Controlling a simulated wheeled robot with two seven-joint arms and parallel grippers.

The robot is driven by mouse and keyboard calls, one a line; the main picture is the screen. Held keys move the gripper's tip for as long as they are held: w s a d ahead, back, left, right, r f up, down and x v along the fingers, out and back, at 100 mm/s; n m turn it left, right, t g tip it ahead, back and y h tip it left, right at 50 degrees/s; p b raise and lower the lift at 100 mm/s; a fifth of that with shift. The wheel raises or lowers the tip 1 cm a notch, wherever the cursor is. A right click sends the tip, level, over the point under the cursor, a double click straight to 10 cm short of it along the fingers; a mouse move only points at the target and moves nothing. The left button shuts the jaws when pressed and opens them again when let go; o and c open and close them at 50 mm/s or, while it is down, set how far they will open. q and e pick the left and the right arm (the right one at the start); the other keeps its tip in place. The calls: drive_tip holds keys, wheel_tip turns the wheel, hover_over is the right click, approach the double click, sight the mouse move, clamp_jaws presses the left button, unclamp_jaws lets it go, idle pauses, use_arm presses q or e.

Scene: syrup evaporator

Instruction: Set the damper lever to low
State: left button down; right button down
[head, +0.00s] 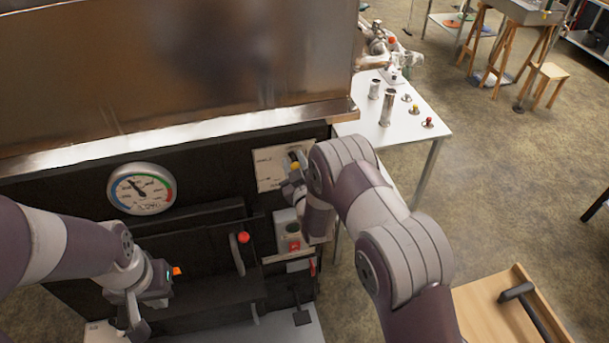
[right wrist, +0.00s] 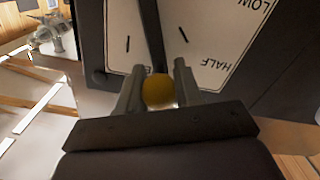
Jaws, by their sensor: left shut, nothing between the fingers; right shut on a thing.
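The damper lever's yellow knob (head: 295,166) is in front of a pale label plate (head: 268,169) on the black stove front. My right gripper (head: 292,180) is shut on it. In the right wrist view the yellow knob (right wrist: 158,90) sits between the two fingers. The plate (right wrist: 215,40) shows LOW at upper right and HALF at right. The knob is apart from both words, near a label mostly hidden by the fingers. My left gripper (head: 133,318) is shut and empty, low in front of the stove.
A round gauge (head: 141,188) is on the stove front. A red-knobbed handle (head: 243,238) and a box with a red button (head: 294,245) are below the plate. A white table (head: 415,135) with metal cylinders stands behind right. A wooden cart (head: 490,310) is at lower right.

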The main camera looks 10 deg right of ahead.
drive_tip(key=a+f+n+b, duration=0.1)
drive_tip(key=a+n+b, duration=0.1)
drive_tip(key=b, duration=0.1)
drive_tip(key=a+f+n+b, duration=0.1)
drive_tip(key=f+n+b, duration=0.1)
drive_tip(key=n+b, duration=0.1)
drive_tip(key=a+f+n+b, duration=0.2)
drive_tip(key=n, duration=0.1)
drive_tip(key=shift+a+f+b, duration=0.25)
drive_tip(key=shift+a+b, duration=0.1)
drive_tip(key=shift+b, duration=0.05)
drive_tip(key=f+n+b, duration=0.2)
drive_tip(key=n, duration=0.1)
drive_tip(key=shift+s+a+f+b, duration=0.1)
drive_tip(key=shift+a+f+b, duration=0.15)
drive_tip(key=shift+a+b, duration=0.15)
drive_tip(key=shift+a+f+n+b, duration=0.1)
drive_tip(key=shift+f+n+b, duration=0.75)
drive_tip(key=shift+n, duration=0.45)
drive_tip(key=shift+f, duration=0.1)
drive_tip(key=c, duration=1)
unclamp_jaws()
drive_tip(key=shift+o, duration=1.2)
drive_tip(key=shift+s+a, duration=0.1)
